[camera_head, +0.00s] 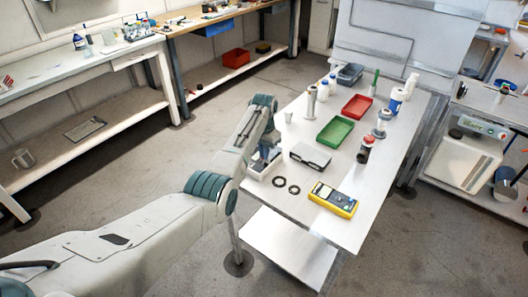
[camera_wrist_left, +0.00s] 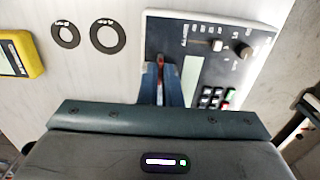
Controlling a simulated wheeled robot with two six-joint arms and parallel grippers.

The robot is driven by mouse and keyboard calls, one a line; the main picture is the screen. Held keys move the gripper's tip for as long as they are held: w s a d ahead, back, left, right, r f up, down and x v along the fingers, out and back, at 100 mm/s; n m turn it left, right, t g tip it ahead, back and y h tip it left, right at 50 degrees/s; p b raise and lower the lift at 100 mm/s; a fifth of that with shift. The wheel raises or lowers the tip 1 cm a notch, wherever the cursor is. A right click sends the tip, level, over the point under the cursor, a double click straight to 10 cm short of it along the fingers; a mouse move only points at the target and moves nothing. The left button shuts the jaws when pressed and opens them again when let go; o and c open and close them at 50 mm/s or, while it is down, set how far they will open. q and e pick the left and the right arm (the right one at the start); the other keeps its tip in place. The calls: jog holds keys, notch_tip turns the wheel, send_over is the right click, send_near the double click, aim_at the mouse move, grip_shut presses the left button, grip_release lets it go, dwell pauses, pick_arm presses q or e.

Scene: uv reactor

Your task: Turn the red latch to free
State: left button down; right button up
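The UV reactor is a pale box with a dark panel (camera_wrist_left: 235,60), a keypad, a small display and knobs in the left wrist view. In the head view the reactor (camera_head: 254,171) lies at the near left edge of the white table, partly covered by my left gripper (camera_head: 264,156). The red latch (camera_wrist_left: 161,62) shows as a narrow red strip at the left part of the panel. My left gripper (camera_wrist_left: 161,80) has its two blue fingers close together with the red strip between them, and appears shut on it. My right gripper is not in view.
Two dark rings (camera_head: 286,185) and a yellow multimeter (camera_head: 333,199) lie beside the reactor. A grey-lidded box (camera_head: 310,156), a green tray (camera_head: 335,131), a red tray (camera_head: 357,106) and several bottles stand further back. The table (camera_head: 335,235) is bare at its near end.

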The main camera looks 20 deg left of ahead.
pick_arm(q)
jog(key=shift+n, duration=0.3)
jog(key=n+p, duration=0.1)
jog(key=n, duration=0.1)
jog(key=shift+r+n+p, duration=0.2)
jog(key=shift+n+p, duration=0.1)
jog(key=shift+p, duration=0.1)
jog(key=n+p, duration=0.2)
jog(key=n, duration=0.3)
jog(key=shift+a, duration=0.15)
jog(key=n+p, duration=0.1)
jog(key=n, duration=0.4)
jog(key=n+p, duration=0.1)
jog(key=n, duration=0.3)
jog(key=shift+a+f+n, duration=0.1)
jog(key=shift+n, duration=0.2)
jog(key=c, duration=1.6)
grip_release()
